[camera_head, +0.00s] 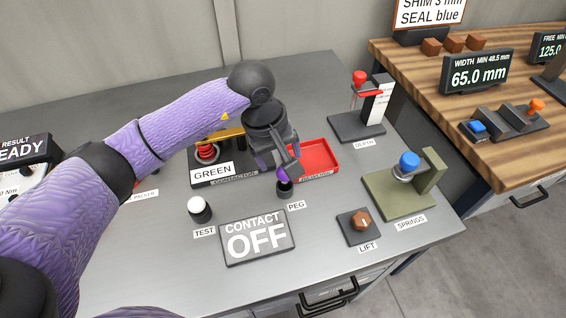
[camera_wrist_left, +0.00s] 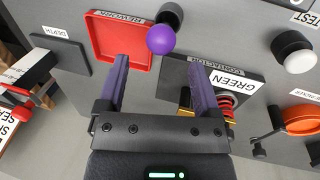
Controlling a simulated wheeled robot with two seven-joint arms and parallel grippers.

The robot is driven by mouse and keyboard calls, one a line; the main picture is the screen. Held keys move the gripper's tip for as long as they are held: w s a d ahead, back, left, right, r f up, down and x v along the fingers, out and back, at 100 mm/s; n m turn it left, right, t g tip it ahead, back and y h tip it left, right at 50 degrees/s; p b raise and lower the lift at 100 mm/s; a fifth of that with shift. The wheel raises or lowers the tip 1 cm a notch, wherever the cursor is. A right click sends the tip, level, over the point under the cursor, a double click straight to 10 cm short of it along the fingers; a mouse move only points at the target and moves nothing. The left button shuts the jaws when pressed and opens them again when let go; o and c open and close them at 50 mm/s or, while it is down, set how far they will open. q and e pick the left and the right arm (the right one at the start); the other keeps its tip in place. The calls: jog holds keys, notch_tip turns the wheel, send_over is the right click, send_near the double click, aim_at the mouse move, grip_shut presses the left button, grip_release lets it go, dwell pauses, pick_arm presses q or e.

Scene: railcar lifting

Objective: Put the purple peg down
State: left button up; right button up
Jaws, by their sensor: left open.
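The purple peg (camera_head: 283,174) sits at a small black holder (camera_head: 285,189) beside the PEG label. In the left wrist view the round purple top of the peg (camera_wrist_left: 160,40) shows against the black holder (camera_wrist_left: 172,14). My left gripper (camera_wrist_left: 158,66) is open; its two purple fingers are spread, with the peg top just beyond their tips and no visible contact. In the head view the left gripper (camera_head: 288,160) is just above the peg and partly hides it. My right gripper is in neither view.
A red tray (camera_head: 318,158) lies behind the peg. The contactor block (camera_head: 225,178) with its GREEN sign is to the left. The CONTACT OFF sign (camera_head: 257,238), white TEST button (camera_head: 200,207) and LIFT knob (camera_head: 361,221) are in front. The springs fixture (camera_head: 400,190) is to the right.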

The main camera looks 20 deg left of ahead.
pick_arm(q)
jog(key=v, duration=0.7)
jog(key=shift+r, duration=0.35)
jog(key=shift+a, duration=0.1)
dwell(0.5)
